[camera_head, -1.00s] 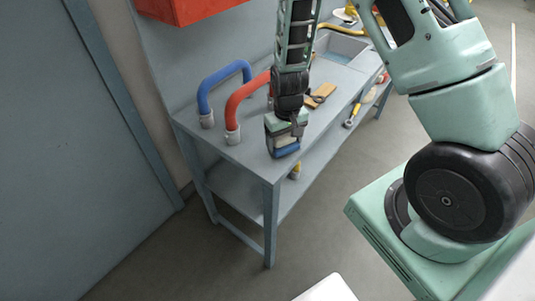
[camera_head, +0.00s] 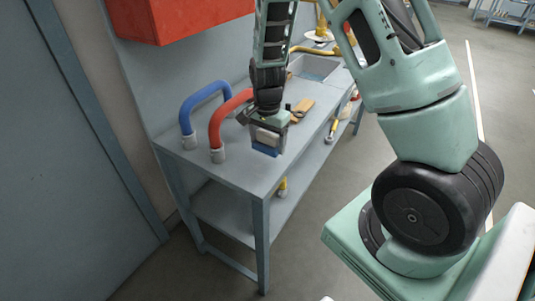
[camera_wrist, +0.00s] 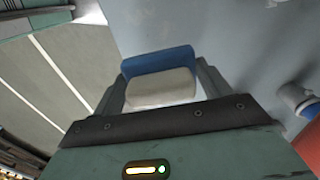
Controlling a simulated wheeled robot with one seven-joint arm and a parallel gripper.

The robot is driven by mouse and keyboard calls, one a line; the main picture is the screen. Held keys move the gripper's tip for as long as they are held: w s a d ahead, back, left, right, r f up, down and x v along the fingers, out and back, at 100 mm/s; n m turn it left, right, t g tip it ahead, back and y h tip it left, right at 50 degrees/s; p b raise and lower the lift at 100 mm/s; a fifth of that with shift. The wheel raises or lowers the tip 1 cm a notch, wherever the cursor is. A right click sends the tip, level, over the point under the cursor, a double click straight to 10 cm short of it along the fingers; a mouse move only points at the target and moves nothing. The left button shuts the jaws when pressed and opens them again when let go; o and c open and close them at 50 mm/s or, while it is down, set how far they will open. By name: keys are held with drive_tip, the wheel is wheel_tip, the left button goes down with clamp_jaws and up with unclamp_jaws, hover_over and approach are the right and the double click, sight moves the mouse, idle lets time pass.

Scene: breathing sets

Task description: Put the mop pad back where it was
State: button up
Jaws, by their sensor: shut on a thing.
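The mop pad (camera_wrist: 160,87) shows in the wrist view as a pale cream block with a blue layer on its far side. My gripper (camera_wrist: 163,90) is shut on it, with one finger at each side. In the head view the pad's blue side (camera_head: 265,151) shows below my gripper (camera_head: 268,138), over the near end of the grey workbench (camera_head: 235,176). I cannot tell from this view whether the pad touches the bench top.
A blue hose (camera_head: 205,95) and a red hose (camera_head: 228,112) arch up from the bench left of my gripper. A wooden brush-like thing (camera_head: 302,107) lies behind it, before a sink (camera_head: 315,68). A red box (camera_head: 178,18) hangs above. The near bench corner is clear.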

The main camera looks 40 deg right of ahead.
sight(268, 161)
drive_tip(key=shift+f, duration=2.45)
drive_tip(key=shift+f, duration=0.1)
drive_tip(key=o, duration=1)
drive_tip(key=shift+c, duration=0.2)
